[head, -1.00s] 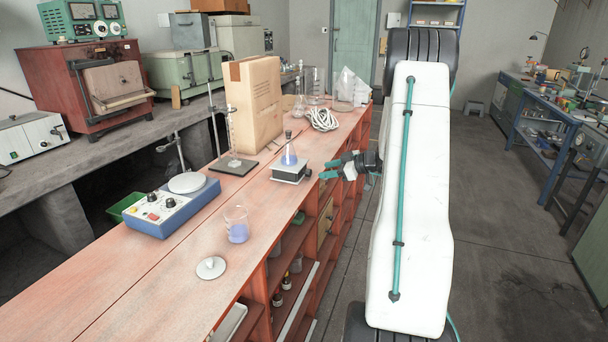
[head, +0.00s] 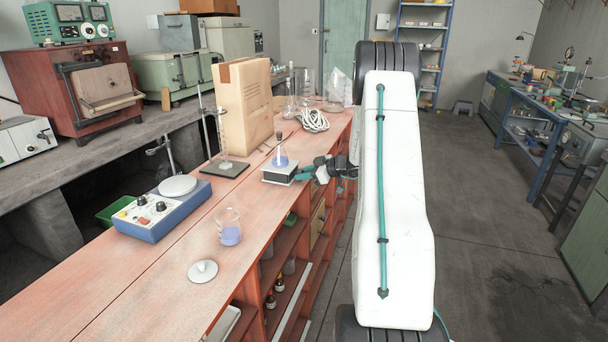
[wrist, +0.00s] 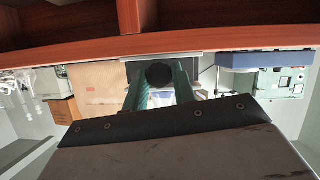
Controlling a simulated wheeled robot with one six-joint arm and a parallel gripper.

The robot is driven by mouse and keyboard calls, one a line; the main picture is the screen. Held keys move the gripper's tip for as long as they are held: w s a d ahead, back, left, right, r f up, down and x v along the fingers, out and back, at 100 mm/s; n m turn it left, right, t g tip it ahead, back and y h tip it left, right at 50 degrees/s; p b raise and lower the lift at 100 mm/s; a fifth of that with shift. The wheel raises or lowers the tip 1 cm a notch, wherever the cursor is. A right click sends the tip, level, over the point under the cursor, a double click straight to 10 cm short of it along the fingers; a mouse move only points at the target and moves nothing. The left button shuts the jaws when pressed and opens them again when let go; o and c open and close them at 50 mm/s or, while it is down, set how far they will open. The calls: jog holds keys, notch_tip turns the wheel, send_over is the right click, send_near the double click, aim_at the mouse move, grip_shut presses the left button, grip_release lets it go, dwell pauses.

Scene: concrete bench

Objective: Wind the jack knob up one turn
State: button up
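The lab jack (head: 279,175) stands on the red bench near its right edge, carrying a stoppered conical flask (head: 281,161) of blue liquid. Its black round knob (wrist: 159,75) faces my gripper and shows in the wrist view. My gripper (head: 303,171) is at the jack's right side, its teal fingers apart. In the wrist view my gripper (wrist: 159,88) has one finger on each side of the knob, with little gap; contact is not clear. The knob is mostly hidden in the head view.
A beaker (head: 229,227), a white lid (head: 203,271) and a blue stirrer (head: 167,206) stand nearer on the bench. Floor right of my arm is clear.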

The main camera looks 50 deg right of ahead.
jog(key=shift+d+m+g+y, duration=0.15)
jog(key=shift+m+g+y, duration=0.35)
jog(key=shift+m+y, duration=0.85)
jog(key=shift+m+h, duration=0.25)
jog(key=o, duration=1)
jog(key=v, duration=0.7)
jog(key=shift+s+d, duration=0.15)
jog(key=shift+s, duration=0.15)
jog(key=shift+r, duration=0.1)
jog(key=shift+r, duration=0.1)
